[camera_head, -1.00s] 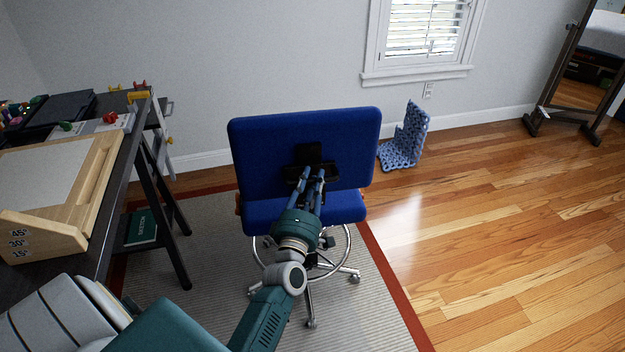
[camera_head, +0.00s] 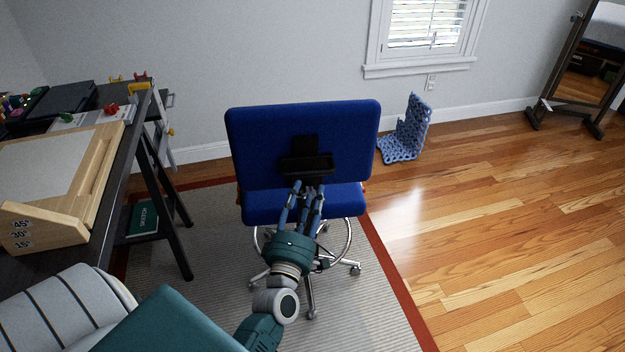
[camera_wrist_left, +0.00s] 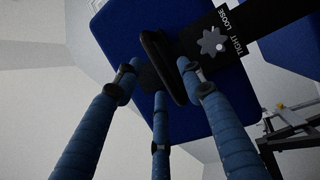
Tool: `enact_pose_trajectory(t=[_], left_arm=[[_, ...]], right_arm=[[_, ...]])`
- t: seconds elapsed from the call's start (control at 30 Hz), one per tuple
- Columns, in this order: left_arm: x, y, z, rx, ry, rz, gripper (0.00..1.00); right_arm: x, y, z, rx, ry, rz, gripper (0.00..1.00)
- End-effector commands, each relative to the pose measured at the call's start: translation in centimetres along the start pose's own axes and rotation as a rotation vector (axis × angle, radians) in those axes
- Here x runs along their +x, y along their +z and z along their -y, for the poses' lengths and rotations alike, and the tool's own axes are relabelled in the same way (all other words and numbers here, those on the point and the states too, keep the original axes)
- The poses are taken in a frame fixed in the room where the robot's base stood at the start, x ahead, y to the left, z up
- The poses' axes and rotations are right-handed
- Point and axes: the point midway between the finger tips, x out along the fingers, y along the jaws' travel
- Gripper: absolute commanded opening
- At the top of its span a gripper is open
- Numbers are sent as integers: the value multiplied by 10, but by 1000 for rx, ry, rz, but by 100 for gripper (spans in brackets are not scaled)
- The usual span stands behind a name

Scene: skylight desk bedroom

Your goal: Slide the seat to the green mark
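The seat is a blue office chair (camera_head: 345,140) with chrome legs on casters, its back facing me. It stands on the striped rug near the rug's red right border. A black bracket (camera_head: 306,160) is on its backrest. My left gripper (camera_head: 308,190) is in front of the chair, just below the bracket, fingers spread and empty. In the left wrist view, the fingers (camera_wrist_left: 160,85) are apart around the black loop handle (camera_wrist_left: 163,68), with a dark blue panel (camera_wrist_left: 130,35) behind; contact is unclear. I see no green floor mark. My right gripper is out of view.
A dark desk (camera_head: 130,165) with a wooden drawing board (camera_head: 95,165) stands at left, a green book (camera_head: 143,217) on its lower shelf. A blue perforated object (camera_head: 408,135) is by the wall. The wooden floor (camera_head: 490,230) at right is clear; a mirror (camera_head: 580,75) stands far right.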

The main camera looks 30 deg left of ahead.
Motion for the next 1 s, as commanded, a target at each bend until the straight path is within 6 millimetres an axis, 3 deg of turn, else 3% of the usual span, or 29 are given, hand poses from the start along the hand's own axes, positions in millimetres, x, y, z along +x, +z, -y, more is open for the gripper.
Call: enact_pose_trajectory(t=[0.1,0.3,0.9,1.0], left_arm=[[-24,0,0,0,1,0,40],[-44,0,-2,0,5,-1,40],[-48,0,-3,0,6,-2,40],[-49,4,6,19,-10,12,40]], right_arm=[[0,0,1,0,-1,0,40],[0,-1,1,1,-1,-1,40],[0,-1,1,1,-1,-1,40],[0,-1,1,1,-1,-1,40]])
